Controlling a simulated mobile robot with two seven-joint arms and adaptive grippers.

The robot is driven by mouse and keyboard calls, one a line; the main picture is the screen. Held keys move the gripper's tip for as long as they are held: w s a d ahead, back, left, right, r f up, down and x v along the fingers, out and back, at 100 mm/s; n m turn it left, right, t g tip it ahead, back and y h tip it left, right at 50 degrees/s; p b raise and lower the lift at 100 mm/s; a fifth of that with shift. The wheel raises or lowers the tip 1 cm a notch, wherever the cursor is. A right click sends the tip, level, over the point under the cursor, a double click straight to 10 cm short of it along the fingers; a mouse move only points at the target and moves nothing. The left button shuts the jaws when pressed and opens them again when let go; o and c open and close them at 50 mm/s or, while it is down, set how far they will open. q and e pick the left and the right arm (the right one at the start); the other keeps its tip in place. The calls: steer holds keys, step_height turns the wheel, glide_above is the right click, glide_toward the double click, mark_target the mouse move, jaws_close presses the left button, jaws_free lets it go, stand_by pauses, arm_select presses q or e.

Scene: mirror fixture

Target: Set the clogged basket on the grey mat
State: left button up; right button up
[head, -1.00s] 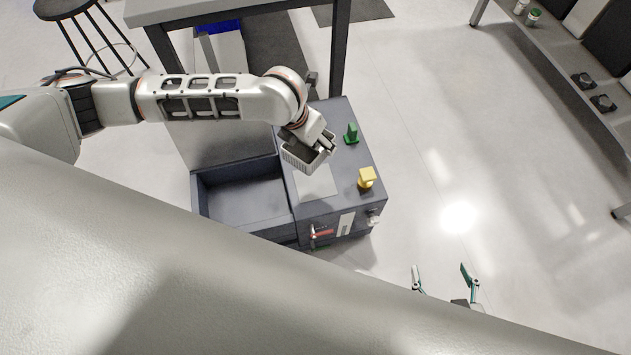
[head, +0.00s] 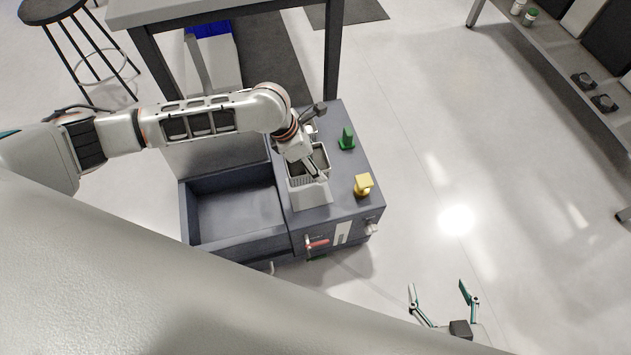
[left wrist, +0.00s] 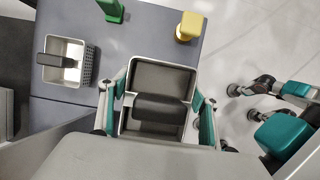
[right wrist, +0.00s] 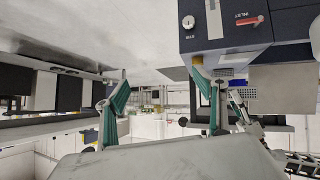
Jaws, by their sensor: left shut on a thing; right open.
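My left gripper (head: 312,168) is shut on a light-rimmed basket with a dark grey inside and a dark bar across it. This held basket (left wrist: 166,76) shows between the fingers in the left wrist view. A second basket (left wrist: 65,61), with a paler inside and a dark bar, stands on the cabinet top in the left wrist view. My right gripper (head: 438,290) is open and empty, low in the head view.
An open dark basin (head: 235,213) lies to the left. A red handle (head: 317,244) is on the cabinet front. A table (head: 240,12) stands behind.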

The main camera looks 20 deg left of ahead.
arm_select(q)
step_height(320, 180, down, 8)
steer(key=shift+r+b, duration=0.15)
steer(key=shift+b, duration=0.7)
steer(key=shift+f, duration=0.35)
step_height(320, 180, down, 4)
steer(key=shift+s+f+b, duration=0.1)
steer(key=shift+b, duration=0.55)
steer(key=shift+c, duration=0.5)
arm_select(e)
steer(key=shift+w+a+r, duration=0.25)
steer(key=shift+w+a, duration=0.35)
steer(key=shift+a, duration=0.05)
arm_select(q)
steer(key=o, duration=1.3)
arm_select(e)
steer(key=shift+w+a, duration=0.1)
steer(key=shift+w, duration=0.05)
